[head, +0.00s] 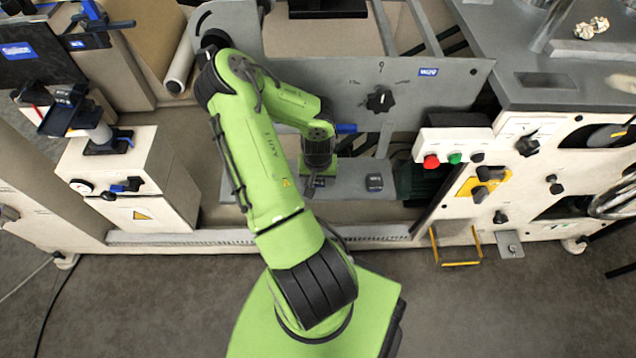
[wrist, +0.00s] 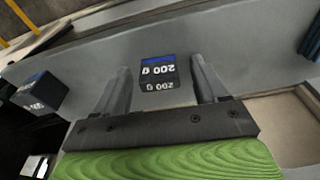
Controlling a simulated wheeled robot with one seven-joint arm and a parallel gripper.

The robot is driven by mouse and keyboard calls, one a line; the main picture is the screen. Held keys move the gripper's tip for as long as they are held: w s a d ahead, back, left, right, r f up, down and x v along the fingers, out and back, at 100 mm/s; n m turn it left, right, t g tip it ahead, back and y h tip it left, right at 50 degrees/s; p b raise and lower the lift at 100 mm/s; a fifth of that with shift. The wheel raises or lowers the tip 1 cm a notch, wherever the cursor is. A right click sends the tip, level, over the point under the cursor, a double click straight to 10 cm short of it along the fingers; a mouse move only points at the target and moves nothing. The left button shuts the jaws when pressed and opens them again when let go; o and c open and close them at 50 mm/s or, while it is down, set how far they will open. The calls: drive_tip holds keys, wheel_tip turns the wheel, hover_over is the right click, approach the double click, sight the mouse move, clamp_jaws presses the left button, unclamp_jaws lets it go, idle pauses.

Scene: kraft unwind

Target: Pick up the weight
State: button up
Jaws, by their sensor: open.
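My gripper (wrist: 163,85) is open, with one finger on each side of this weight and visible gaps between; I see no contact. In the head view my gripper (head: 314,185) is low over the shelf, and the arm mostly hides that weight.
The grey machine plate with a black knob (head: 380,100) rises behind the shelf. A control box with red and green buttons (head: 447,158) is to the right. A yellow step frame (head: 457,250) stands below on the floor. The shelf between the two blocks is clear.

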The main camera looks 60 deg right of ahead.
drive_tip(key=shift+r, duration=0.1)
drive_tip(key=c, duration=1.3)
drive_tip(key=shift+o, duration=0.2)
drive_tip(key=shift+r, duration=0.1)
